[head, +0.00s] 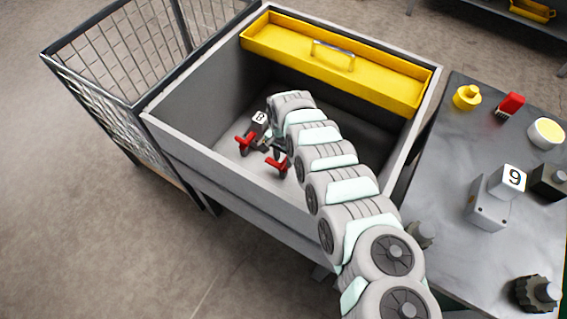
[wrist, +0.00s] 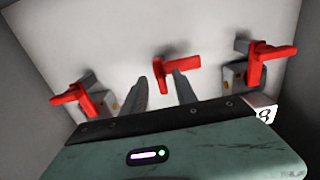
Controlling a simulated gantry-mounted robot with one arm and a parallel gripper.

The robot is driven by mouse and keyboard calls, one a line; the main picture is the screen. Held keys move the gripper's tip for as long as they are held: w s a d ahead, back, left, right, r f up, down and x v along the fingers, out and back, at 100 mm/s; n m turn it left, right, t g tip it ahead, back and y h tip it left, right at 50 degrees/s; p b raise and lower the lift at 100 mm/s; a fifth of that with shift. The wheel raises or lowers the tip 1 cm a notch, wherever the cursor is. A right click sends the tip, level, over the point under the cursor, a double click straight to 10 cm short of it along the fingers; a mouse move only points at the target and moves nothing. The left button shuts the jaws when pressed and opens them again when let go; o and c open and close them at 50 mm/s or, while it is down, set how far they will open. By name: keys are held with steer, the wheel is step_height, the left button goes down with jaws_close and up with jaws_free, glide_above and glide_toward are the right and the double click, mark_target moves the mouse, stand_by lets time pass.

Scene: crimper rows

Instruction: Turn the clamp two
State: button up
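Three clamps with red T-shaped handles show in the wrist view: a left clamp (wrist: 80,97), a middle clamp (wrist: 170,64) and a right clamp (wrist: 262,60). The left and right ones have grey bodies; the middle one's body is mostly hidden. My gripper (wrist: 161,78) is open, its two grey fingers apart. The middle handle's downward part shows between the fingertips; contact cannot be told. In the head view, two red handles, a left one (head: 244,143) and a right one (head: 279,165), show beside my gripper low in the grey bin. I see no number two on any clamp.
The grey bin's walls (head: 190,150) surround my gripper. A white cube marked 8 (head: 259,117) is beside it. A yellow tray (head: 370,75) spans the bin's back. A wire basket (head: 120,55) stands left, a dark table (head: 445,170) with several parts right.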

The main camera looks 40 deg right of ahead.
steer(key=shift+f, duration=0.6)
jaws_close()
stand_by(1.1)
